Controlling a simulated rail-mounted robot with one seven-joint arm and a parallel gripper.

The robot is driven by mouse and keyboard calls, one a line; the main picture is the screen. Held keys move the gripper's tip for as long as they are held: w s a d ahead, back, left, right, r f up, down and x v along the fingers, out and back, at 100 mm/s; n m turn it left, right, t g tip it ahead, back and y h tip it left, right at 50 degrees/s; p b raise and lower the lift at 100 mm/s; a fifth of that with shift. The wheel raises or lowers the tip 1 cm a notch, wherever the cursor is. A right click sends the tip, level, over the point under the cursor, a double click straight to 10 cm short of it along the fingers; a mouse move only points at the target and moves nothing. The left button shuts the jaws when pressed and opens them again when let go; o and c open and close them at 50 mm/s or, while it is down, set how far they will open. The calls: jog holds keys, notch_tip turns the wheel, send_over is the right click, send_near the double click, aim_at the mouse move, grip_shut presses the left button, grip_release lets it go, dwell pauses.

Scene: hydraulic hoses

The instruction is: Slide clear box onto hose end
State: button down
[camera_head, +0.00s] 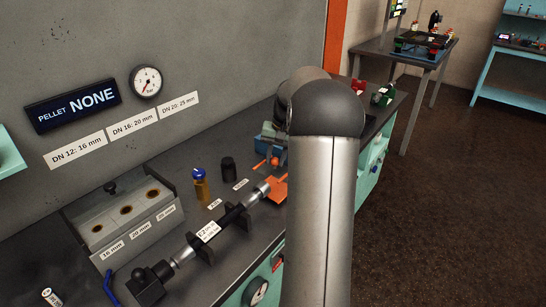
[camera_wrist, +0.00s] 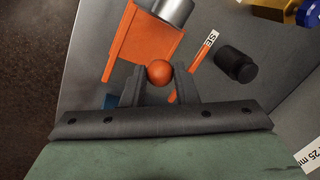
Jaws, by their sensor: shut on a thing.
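The box shows as an orange-edged piece with a flat orange face (camera_wrist: 148,45) in the wrist view, and as an orange patch (camera_head: 277,191) in the head view. I cannot tell how clear its walls are. My gripper (camera_wrist: 167,74) is shut on a round orange knob (camera_wrist: 159,71) beside this piece. Whether knob and box are joined is hard to tell. The silver hose end (camera_head: 262,188) lies at the orange piece in the head view. It also shows at the top of the wrist view (camera_wrist: 172,8). I cannot tell whether the box is around it or beside it.
The black hose (camera_head: 232,217) rests in dark cradles on the bench. A black cylinder (camera_head: 228,169) and a blue-capped brass bottle (camera_head: 201,184) stand behind it. A three-hole block (camera_head: 125,210) is at left. My arm hides the bench's right part in the head view.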

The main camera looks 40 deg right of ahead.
jog(key=shift+a+f, duration=0.1)
jog(key=shift+a, duration=0.1)
jog(key=c, duration=1.1)
grip_release()
jog(key=shift+a, duration=0.1)
jog(key=shift+c, duration=0.2)
jog(key=shift+r, duration=0.2)
jog(key=shift+d+r, duration=0.2)
jog(key=shift+r, duration=0.1)
notch_tip(320, 180, up, 16)
jog(key=s+d, duration=0.2)
jog(key=shift+s, duration=0.2)
jog(key=shift+d+r, duration=0.1)
